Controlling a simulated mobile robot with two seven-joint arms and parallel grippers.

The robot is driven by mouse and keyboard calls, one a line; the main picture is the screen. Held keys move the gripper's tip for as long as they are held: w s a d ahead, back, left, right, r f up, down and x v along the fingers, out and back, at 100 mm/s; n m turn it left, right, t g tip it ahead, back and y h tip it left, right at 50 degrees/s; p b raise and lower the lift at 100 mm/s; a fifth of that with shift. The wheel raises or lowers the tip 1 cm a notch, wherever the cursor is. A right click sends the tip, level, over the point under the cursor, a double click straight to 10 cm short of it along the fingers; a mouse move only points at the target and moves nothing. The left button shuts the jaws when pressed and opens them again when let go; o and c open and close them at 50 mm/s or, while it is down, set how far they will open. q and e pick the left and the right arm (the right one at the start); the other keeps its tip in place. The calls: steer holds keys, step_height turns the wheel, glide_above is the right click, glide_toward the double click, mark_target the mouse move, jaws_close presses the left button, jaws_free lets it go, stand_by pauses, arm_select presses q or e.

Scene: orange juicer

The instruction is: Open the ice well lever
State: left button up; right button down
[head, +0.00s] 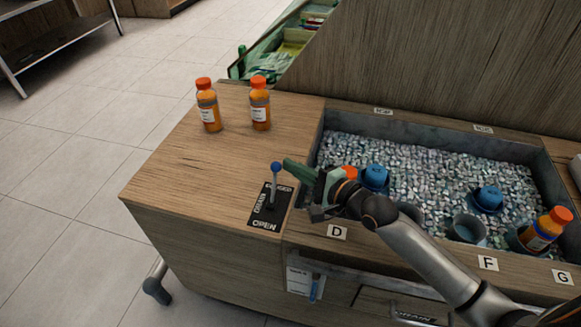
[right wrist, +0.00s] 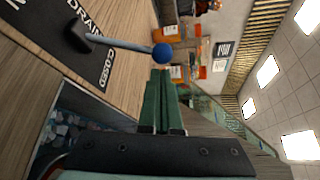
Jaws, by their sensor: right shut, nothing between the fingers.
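The lever is a thin metal rod with a blue ball knob (head: 277,167), rising from a black plate (head: 263,221) on the wooden counter left of the ice well. The plate reads DRAIN, with CLOSED at its far end and OPEN at its near end. The knob shows in the right wrist view (right wrist: 161,53), just beyond the fingertips. My right gripper (head: 287,163) is shut and empty, its green fingers (right wrist: 160,101) pointing at the knob from the right. I cannot tell if they touch. The lever looks roughly upright. My left gripper is not in view.
Two orange-capped juice bottles (head: 208,105) (head: 260,103) stand at the counter's back left. The counter left of the plate is clear. A tall wooden panel (head: 430,60) rises behind the well.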

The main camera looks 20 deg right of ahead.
steer(key=shift+w+a+f, duration=0.1)
steer(key=shift+w+a, duration=0.15)
steer(key=shift+w, duration=0.15)
steer(key=shift+s+a+r, duration=0.1)
steer(key=shift+s+r, duration=0.1)
stand_by(0.3)
steer(key=shift+n+t, duration=0.3)
